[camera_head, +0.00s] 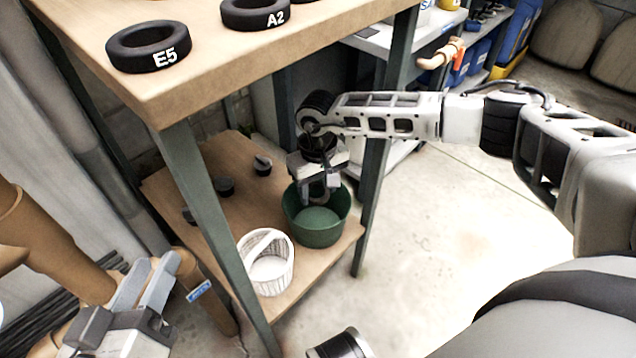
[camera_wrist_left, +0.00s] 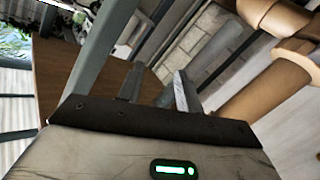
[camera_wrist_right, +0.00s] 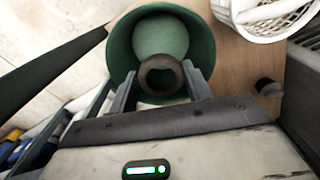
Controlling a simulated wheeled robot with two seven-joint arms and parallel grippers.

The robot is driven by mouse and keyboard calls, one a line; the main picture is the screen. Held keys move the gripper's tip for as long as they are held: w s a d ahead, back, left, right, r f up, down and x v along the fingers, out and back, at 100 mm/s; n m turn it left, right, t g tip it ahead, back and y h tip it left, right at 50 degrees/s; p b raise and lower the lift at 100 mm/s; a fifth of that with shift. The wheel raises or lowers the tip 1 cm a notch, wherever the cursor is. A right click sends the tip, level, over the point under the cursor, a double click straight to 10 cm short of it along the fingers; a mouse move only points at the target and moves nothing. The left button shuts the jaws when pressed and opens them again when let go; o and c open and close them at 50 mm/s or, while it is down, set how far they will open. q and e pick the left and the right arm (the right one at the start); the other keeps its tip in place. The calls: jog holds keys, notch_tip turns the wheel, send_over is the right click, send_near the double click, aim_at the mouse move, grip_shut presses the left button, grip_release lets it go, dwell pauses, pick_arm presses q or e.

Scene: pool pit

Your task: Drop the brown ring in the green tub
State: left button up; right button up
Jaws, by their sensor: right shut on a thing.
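The green tub (camera_head: 318,232) stands on the lower wooden shelf and also shows in the right wrist view (camera_wrist_right: 120,45). My right gripper (camera_head: 318,190) is shut on the dark brown ring (camera_wrist_right: 160,60), which is between its fingertips over the tub's opening. In the head view the ring is mostly hidden by the gripper. Whether it touches the tub's inside I cannot tell. My left gripper (camera_head: 146,282) is open and empty, left of the shelf; its two parted fingers show in the left wrist view (camera_wrist_left: 157,88).
A white basket (camera_head: 268,275) stands beside the tub. Small dark items (camera_head: 225,186) lie further back on the shelf. Black rings marked E5 (camera_head: 122,55) and A2 (camera_head: 240,14) lie on the upper tabletop (camera_head: 190,92). A green table leg (camera_head: 375,205) stands just right of the tub.

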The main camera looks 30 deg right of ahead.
pick_arm(q)
jog(key=shift+w+r+t+h+b, duration=0.3)
jog(key=shift+r+t+h+b, duration=0.2)
jog(key=shift+r+b, duration=0.35)
pick_arm(e)
jog(key=shift+f, duration=1.8)
pick_arm(q)
jog(key=shift+f, duration=0.1)
pick_arm(e)
jog(key=o, duration=1)
pick_arm(q)
jog(key=shift+d, duration=0.1)
pick_arm(e)
jog(key=shift+r, duration=0.1)
pick_arm(q)
notch_tip(320, 180, up, 5)
jog(key=p, duration=0.4)
jog(key=shift+f+p, duration=0.1)
jog(key=shift+p, duration=0.25)
pick_arm(e)
notch_tip(320, 180, up, 7)
jog(key=shift+f, duration=0.1)
